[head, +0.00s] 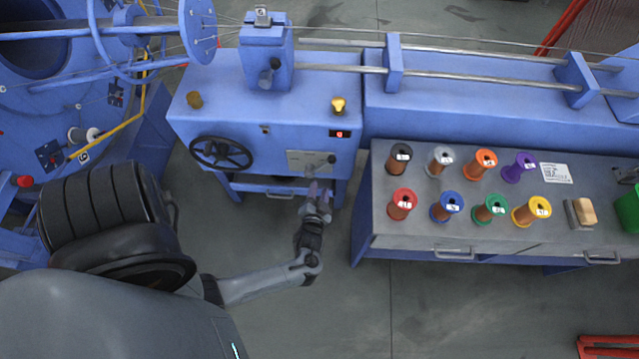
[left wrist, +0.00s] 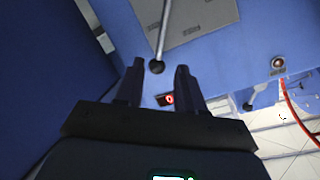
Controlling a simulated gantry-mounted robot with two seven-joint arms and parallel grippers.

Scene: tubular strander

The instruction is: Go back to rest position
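My left gripper (head: 317,188) is in front of the blue machine cabinet (head: 222,105), just below its grey control plate (head: 302,158). In the left wrist view its two dark fingers (left wrist: 160,75) stand apart. A lever with a black ball knob (left wrist: 157,67) shows between the fingertips and reaches up to the grey plate. I cannot tell whether the fingers touch the knob. The fingers hold nothing that I can see. My right gripper is not in view.
A grey workbench (head: 400,229) carries several coloured spools and stands to the right. Blue strander parts (head: 120,60) are at the left.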

